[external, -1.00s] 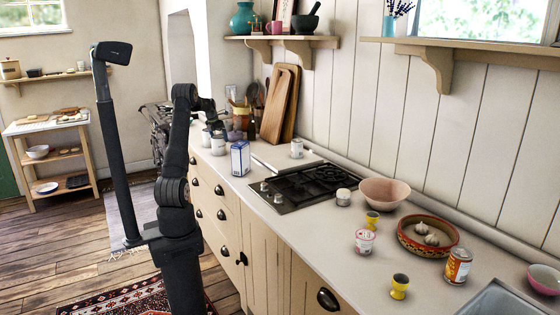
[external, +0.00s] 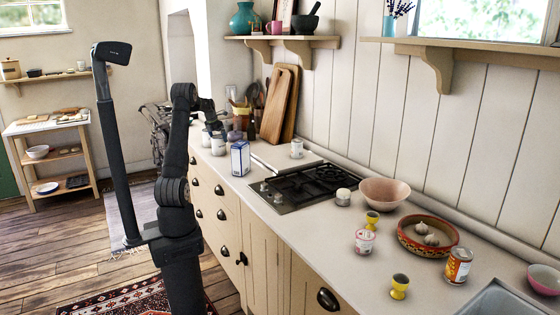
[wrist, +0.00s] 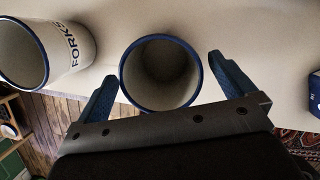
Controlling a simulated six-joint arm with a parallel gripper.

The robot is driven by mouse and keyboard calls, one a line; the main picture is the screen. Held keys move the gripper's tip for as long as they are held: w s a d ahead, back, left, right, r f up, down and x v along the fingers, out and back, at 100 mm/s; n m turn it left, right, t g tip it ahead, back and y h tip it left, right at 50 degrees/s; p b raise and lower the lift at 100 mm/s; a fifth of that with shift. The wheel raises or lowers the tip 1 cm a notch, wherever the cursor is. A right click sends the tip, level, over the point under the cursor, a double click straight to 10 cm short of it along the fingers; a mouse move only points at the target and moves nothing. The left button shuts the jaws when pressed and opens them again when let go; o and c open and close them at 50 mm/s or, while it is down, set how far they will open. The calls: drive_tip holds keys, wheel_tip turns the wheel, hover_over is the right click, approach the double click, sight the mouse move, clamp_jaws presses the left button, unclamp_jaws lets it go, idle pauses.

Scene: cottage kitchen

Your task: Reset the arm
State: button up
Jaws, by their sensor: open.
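My gripper (wrist: 163,68) is open in the wrist view, its two blue fingers apart on either side of a white crock with a blue rim (wrist: 160,98). The crock is empty as far as I see into it. Whether the fingers touch it I cannot tell; gaps show beside the rim. In the external view my arm reaches over the far end of the counter, and my gripper (external: 211,122) is small and partly hidden there.
A crock marked FORKS (wrist: 60,48) stands left of the empty one. A blue and white carton (external: 240,158) stands nearer on the counter (external: 262,212). Utensils and wooden boards (external: 280,105) lean behind. A hob (external: 305,185), bowls and cans lie further along.

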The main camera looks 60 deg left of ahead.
drive_tip(key=v, duration=0.9)
drive_tip(key=x, duration=1.2)
drive_tip(key=shift+s+d, duration=0.1)
drive_tip(key=w+d+r, duration=0.5)
drive_tip(key=d+r, duration=0.6)
drive_tip(key=r, duration=0.1)
drive_tip(key=w+d+m+h, duration=0.1)
drive_tip(key=w+d+m, duration=0.35)
drive_tip(key=d, duration=0.75)
drive_tip(key=w+d+m+h, duration=0.1)
drive_tip(key=w+d+m, duration=0.1)
drive_tip(key=w+d, duration=0.75)
drive_tip(key=s+d+m+h, duration=0.1)
drive_tip(key=d+m, duration=0.5)
drive_tip(key=d, duration=2.4)
drive_tip(key=shift+s+f+m+g+h, duration=0.15)
drive_tip(key=shift+s+m+g+h, duration=0.25)
drive_tip(key=shift+s, duration=0.5)
